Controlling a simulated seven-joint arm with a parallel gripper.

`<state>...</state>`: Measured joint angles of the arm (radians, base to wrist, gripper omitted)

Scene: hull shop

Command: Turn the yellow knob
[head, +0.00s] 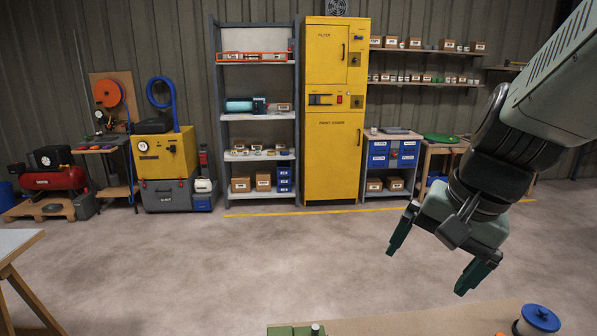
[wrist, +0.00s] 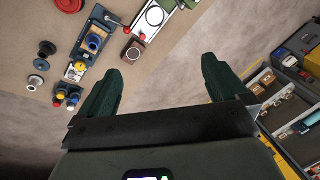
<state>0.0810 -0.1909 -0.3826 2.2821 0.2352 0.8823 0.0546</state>
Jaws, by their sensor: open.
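The head view does not show this cluster. My gripper (head: 432,256) hangs in the air at the right of the head view, fingers pointing down, wide apart and empty. In the wrist view my gripper (wrist: 166,55) is apart from the fixture, with the knobs left of its left finger.
The brown bench top (head: 400,322) shows at the bottom of the head view, with a blue-topped spool (head: 538,320) at right. A yellow cabinet (head: 334,150) stands far back.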

